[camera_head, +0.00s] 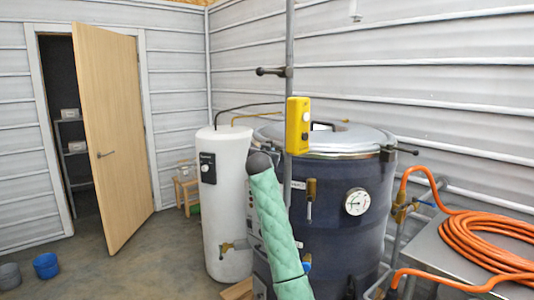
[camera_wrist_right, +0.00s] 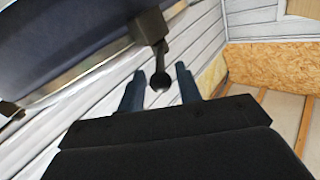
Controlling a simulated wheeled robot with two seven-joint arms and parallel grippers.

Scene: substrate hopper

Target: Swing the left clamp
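The hopper is a dark blue drum (camera_head: 340,220) with a silver lid (camera_head: 345,138). A dark clamp (camera_head: 388,153) with a black handle sits on its right rim. A quilted green sleeve with a dark rounded end covers part of the drum's left side; no left clamp shows there. In the right wrist view, a dark clamp (camera_wrist_right: 149,26) on the drum's rim ends in a ball-tipped handle (camera_wrist_right: 160,80). My right gripper (camera_wrist_right: 161,72) is open, its fingers on either side of the ball with gaps visible. My left gripper is not in view.
A white tank (camera_head: 225,210) stands left of the drum. A pole with a yellow control box (camera_head: 297,125) rises before the drum. Orange hose (camera_head: 490,240) coils on a metal table at right. Another clamp (camera_wrist_right: 10,109) shows at the wrist view's left edge. The floor at left is mostly clear.

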